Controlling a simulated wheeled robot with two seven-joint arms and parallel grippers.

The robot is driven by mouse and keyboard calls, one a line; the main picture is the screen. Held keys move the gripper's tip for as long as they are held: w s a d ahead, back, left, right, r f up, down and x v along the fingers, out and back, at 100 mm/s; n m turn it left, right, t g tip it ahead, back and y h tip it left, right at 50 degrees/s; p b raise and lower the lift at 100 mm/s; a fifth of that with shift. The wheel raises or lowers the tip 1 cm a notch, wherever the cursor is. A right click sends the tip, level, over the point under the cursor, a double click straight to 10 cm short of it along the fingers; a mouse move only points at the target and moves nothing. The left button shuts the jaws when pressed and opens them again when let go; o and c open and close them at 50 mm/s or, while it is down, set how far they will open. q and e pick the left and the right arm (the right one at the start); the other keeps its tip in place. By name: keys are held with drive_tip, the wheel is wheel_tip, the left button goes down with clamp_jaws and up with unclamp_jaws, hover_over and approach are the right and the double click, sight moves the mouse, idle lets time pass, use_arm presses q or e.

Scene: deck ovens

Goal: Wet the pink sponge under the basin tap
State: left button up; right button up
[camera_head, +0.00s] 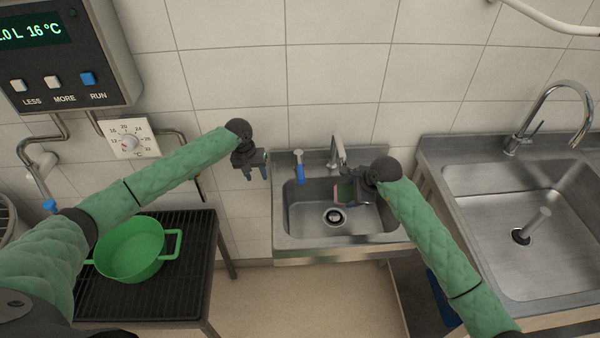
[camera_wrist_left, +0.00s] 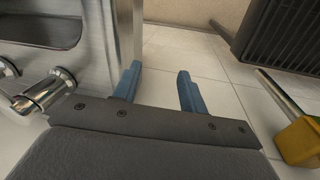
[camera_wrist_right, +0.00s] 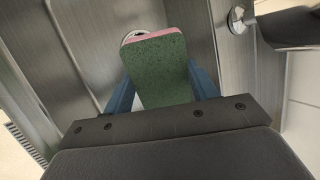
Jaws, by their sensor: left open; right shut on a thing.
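The pink sponge (camera_head: 337,192) has a green face and a pink edge. The basin tap (camera_head: 337,152) stands at the basin's back rim, behind the sponge. A blue-handled lever (camera_head: 300,173) stands left of it. I see no water running.
A green pot (camera_head: 130,250) stands on a black ribbed stand (camera_head: 190,275) at the left. A larger sink (camera_head: 530,225) with a tall tap (camera_head: 555,105) is at the right. A control box (camera_head: 75,60) and a dial (camera_head: 128,141) are on the wall. Floor shows below the basin.

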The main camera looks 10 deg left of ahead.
sight(300, 173)
use_arm(q)
drive_tip(key=s+d+r+n, duration=0.1)
drive_tip(key=s+d+r, duration=0.1)
drive_tip(key=d+r, duration=0.65)
drive_tip(key=s+d+r+n, duration=0.1)
drive_tip(key=s+d+r, duration=0.1)
drive_tip(key=d+r, duration=0.65)
drive_tip(key=f, duration=0.8)
drive_tip(key=shift+w+a+f, duration=0.1)
drive_tip(key=shift+w+f, duration=0.2)
drive_tip(key=shift+f, duration=0.05)
drive_tip(key=shift+c, duration=0.4)
clamp_jaws()
